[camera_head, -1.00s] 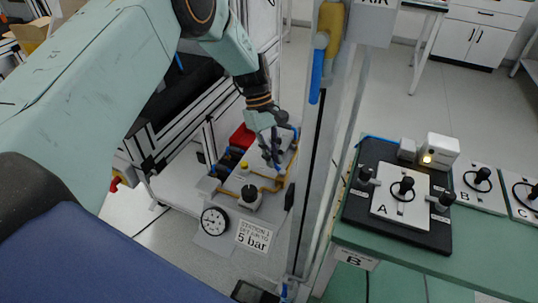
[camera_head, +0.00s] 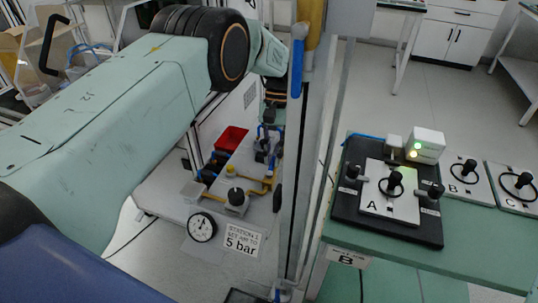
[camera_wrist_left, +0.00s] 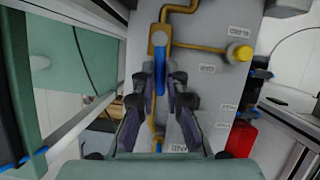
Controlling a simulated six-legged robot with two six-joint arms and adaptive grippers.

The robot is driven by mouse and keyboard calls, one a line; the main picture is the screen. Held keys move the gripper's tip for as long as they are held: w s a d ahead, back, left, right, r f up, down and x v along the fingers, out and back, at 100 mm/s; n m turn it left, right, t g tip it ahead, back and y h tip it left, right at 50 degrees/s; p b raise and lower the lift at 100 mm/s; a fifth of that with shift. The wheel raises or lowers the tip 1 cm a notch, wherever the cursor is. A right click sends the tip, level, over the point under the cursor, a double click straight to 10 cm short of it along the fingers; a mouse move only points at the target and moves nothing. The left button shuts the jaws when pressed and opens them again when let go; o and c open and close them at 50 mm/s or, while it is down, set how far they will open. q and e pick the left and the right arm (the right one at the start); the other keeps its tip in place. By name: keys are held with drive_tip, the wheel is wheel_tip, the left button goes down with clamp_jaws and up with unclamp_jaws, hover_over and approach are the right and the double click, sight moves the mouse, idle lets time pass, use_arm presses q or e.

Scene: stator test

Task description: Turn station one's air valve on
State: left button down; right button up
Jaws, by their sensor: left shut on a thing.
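In the left wrist view, a blue lever handle (camera_wrist_left: 160,70) hangs from a brass valve body (camera_wrist_left: 159,40) on a grey panel (camera_wrist_left: 205,75). It lies roughly in line with the pipe. My left gripper (camera_wrist_left: 161,82) is shut on this handle, its dark fingers on either side. In the head view, my left gripper (camera_head: 266,138) is small and partly hidden over station one's panel, beyond my forearm. A gauge (camera_head: 202,227) and a station one sign reading 5 bar (camera_head: 242,240) stand at the panel's front. My right gripper is not in view.
An upright post (camera_head: 300,170) with another blue lever (camera_head: 297,68) stands just right of the panel. A red bin (camera_head: 232,138) and a yellow knob (camera_wrist_left: 240,52) are close by. A green bench (camera_head: 455,255) with a lamp box (camera_head: 425,146) is at right.

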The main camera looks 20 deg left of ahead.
use_arm(q)
drive_tip(key=shift+s+d+f+m+y, duration=0.2)
drive_tip(key=shift+d+m+y, duration=0.15)
drive_tip(key=shift+m, duration=0.45)
drive_tip(key=c, duration=1.4)
unclamp_jaws()
drive_tip(key=shift+w+r, duration=0.1)
drive_tip(key=shift+r, duration=0.05)
drive_tip(key=shift+v, duration=3.75)
